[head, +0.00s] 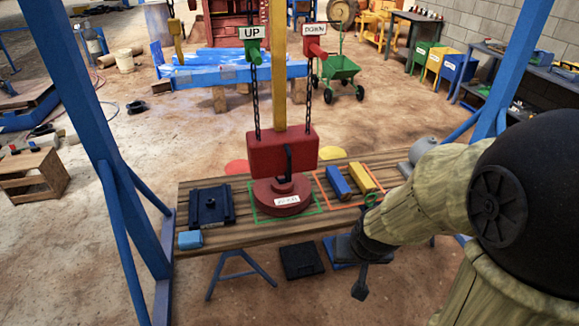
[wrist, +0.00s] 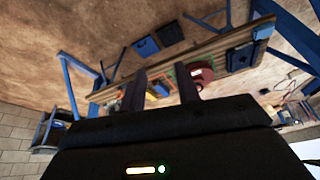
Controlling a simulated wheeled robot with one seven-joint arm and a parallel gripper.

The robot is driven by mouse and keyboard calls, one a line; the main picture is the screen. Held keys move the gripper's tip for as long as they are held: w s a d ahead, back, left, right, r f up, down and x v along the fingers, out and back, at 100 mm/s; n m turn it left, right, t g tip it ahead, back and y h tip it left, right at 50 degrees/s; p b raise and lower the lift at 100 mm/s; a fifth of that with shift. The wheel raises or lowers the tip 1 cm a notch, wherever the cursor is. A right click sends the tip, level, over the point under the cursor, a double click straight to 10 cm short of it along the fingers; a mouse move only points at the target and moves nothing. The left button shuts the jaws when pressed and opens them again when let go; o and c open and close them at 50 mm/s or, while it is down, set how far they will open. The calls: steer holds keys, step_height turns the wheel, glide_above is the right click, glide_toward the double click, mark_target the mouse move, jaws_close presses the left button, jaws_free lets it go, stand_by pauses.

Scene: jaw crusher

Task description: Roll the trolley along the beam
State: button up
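The trolley and the overhead beam are not visible in either view. A red hoist block (head: 283,152) hangs on dark chains in front of a yellow upright bar (head: 278,75). Its dark hook (head: 288,160) is at the top of a round red weight (head: 283,196) on the wooden bench. Whether the hook bears the weight is unclear. A green UP tag handle (head: 253,50) and a red DOWN handle (head: 315,47) are on the chains. My gripper (head: 365,243) is in front of the bench's right part. In the wrist view its fingers (wrist: 163,74) are apart, with nothing gripped.
The wooden bench (head: 233,236) carries a dark plate (head: 210,205), a light-blue block (head: 190,239), and blue (head: 338,182) and yellow (head: 361,178) blocks. Blue frame legs (head: 105,120) stand left and right (head: 512,65).

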steer(key=w+a+f+t+b, duration=0.2)
steer(key=w+a+t, duration=0.1)
steer(key=w, duration=0.3)
steer(key=w+a+f+t+b, duration=0.2)
steer(key=w+a+t, duration=0.1)
steer(key=w, duration=0.3)
steer(key=w+a+r+t+b, duration=0.3)
steer(key=w+a+r+t, duration=0.1)
steer(key=a+t, duration=0.3)
steer(key=shift+w+a+n+t+y, duration=0.15)
steer(key=shift+w+n+t+y, duration=0.15)
steer(key=shift+n+y, duration=0.1)
steer(key=shift+w, duration=0.1)
